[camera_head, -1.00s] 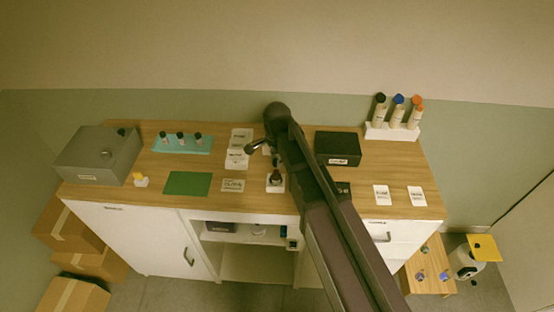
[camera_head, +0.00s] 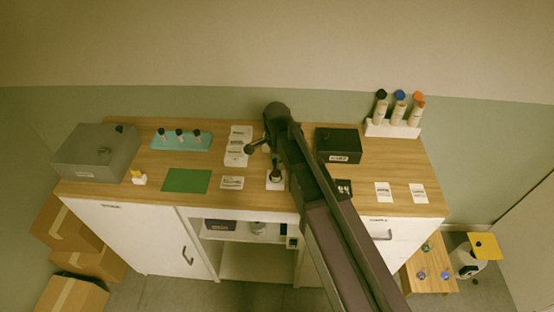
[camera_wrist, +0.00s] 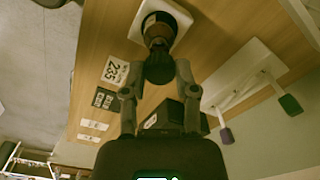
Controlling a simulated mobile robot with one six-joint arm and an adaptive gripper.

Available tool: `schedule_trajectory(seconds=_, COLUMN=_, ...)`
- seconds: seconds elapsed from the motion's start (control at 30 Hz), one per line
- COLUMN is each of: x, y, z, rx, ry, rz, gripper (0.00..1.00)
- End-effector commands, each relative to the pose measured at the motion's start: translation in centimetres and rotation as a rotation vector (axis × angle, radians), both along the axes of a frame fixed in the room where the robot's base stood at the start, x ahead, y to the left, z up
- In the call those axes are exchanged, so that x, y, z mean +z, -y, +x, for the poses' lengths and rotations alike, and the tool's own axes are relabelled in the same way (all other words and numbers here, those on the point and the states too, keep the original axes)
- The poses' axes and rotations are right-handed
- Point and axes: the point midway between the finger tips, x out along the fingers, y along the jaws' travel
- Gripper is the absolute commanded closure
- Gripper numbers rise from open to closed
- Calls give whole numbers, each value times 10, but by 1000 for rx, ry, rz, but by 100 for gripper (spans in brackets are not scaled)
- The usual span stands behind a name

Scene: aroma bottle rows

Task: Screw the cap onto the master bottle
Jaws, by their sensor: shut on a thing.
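The master bottle, a small dark amber bottle (camera_wrist: 161,31), stands upright on a white base near the front middle of the wooden counter; in the head view the base (camera_head: 275,184) shows at the counter's front. My gripper (camera_wrist: 160,70) is over the bottle, with its fingers to either side of a round black cap (camera_wrist: 159,68) and shut on it. The cap is in line with the bottle's neck. Whether it touches or is seated on the neck cannot be told. In the head view my arm hides part of this area.
A black box (camera_head: 338,146) and a white rack (camera_head: 391,130) with capped tubes stand to the right. White cards (camera_head: 382,193) lie on the counter. A teal tray (camera_head: 168,144) with small bottles, a green mat (camera_head: 186,181) and a grey box (camera_head: 97,154) are to the left.

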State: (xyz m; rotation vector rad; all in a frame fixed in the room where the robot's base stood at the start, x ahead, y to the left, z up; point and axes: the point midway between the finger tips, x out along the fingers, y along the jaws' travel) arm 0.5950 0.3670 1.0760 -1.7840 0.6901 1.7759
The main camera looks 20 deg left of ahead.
Motion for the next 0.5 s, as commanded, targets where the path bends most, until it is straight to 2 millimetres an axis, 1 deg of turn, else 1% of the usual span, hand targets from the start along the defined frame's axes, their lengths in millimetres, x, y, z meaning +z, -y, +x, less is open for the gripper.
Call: schedule_trajectory(seconds=0.5, x=-6, y=0, z=-1, rx=1, ry=0, rz=0, gripper=77)
